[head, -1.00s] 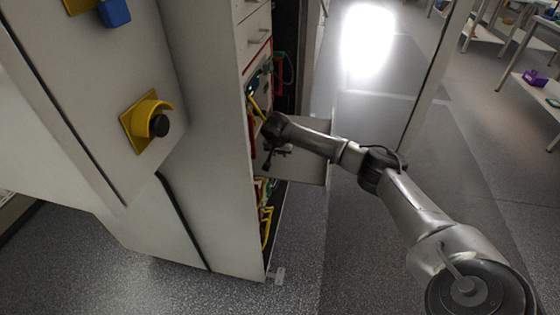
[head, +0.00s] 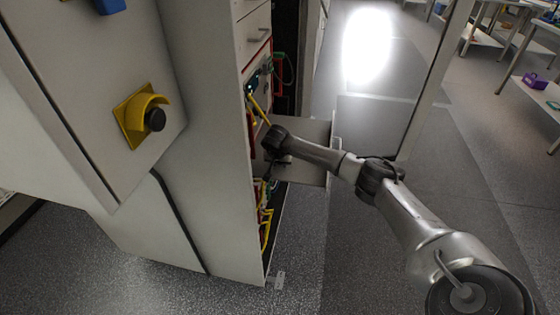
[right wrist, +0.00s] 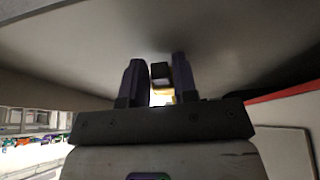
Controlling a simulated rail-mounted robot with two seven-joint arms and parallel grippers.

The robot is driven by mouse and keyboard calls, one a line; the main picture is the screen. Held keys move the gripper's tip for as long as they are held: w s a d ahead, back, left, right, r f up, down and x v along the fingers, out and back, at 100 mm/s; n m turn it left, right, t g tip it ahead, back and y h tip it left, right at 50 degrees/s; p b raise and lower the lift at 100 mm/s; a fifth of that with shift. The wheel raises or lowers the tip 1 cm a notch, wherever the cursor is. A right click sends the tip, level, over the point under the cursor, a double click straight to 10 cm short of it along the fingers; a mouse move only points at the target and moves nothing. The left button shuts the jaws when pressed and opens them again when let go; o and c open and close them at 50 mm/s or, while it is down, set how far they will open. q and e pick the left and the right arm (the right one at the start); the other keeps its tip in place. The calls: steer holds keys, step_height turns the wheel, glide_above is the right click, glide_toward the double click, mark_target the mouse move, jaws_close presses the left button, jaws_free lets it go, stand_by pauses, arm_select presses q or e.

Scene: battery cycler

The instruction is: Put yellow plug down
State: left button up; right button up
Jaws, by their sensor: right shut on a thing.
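The yellow plug (right wrist: 161,91) sits between the two dark fingers of my right gripper (right wrist: 160,80) in the right wrist view. Its yellow part shows low between the fingers, with a dark block above it. In the head view my right gripper (head: 272,164) is at the open front of the cabinet, over the pulled-out grey shelf (head: 310,155). The plug is too small and hidden to make out there. A yellow cable (head: 261,112) runs down from the upper panel towards the gripper. My left gripper is not in view.
The tall cabinet (head: 215,130) stands left of the gripper. Yellow and red cables (head: 266,228) hang in its lower opening. A yellow-shrouded black button (head: 154,119) is on the near panel. A clear floor (head: 350,240) lies to the right.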

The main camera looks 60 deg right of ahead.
steer(key=shift+f, duration=0.15)
steer(key=o, duration=1)
steer(key=shift+c, duration=0.2)
steer(key=shift+r, duration=0.3)
steer(key=p+v, duration=0.5)
steer(key=v, duration=0.7)
steer(key=shift+r, duration=0.35)
